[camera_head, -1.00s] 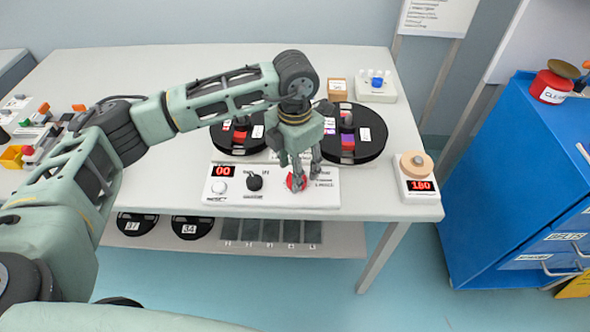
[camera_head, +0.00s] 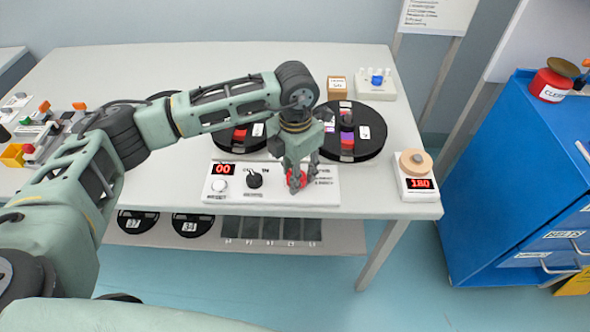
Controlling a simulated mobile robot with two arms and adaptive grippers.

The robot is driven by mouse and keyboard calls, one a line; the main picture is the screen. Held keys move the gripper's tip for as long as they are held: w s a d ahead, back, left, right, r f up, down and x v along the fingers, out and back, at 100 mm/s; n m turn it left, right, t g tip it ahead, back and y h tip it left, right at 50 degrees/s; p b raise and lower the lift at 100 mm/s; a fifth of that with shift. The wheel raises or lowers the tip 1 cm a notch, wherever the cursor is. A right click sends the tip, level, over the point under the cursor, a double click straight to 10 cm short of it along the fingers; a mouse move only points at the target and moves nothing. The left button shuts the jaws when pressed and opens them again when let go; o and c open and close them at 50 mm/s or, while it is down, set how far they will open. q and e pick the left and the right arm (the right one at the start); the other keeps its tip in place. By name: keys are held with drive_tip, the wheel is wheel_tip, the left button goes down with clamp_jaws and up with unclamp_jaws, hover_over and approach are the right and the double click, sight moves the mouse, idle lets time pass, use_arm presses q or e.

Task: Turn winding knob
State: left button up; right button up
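A white control panel (camera_head: 270,196) lies at the front of the table, with a red "00" display at its left. A black knob (camera_head: 254,180) sits at its middle and a round white button (camera_head: 220,185) at its left. A red round control (camera_head: 297,178) is on its right part. My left gripper (camera_head: 300,183) points down over this red control with its fingers apart; red shows between and beside them. The fingers partly hide it, so I cannot tell whether they touch it. My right gripper is not in view.
Two black reels (camera_head: 372,142) lie behind the panel, the left one partly hidden by my arm. A "180" display unit (camera_head: 416,185) with a tan disc stands at the right table edge. A blue cabinet (camera_head: 500,180) stands further right. Several colored parts lie at the left.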

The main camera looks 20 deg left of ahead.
use_arm(q)
drive_tip(key=shift+w+a+f+n+b, duration=0.15)
drive_tip(key=shift+n+b, duration=0.45)
drive_tip(key=shift+n, duration=0.4)
drive_tip(key=shift+r+n+b, duration=0.2)
drive_tip(key=shift+n+b, duration=0.1)
drive_tip(key=shift+n, duration=0.9)
drive_tip(key=shift+a, duration=0.1)
drive_tip(key=o, duration=1)
drive_tip(key=shift+o, duration=0.2)
drive_tip(key=shift+r, duration=0.1)
wheel_tip(320, 180, up, 12)
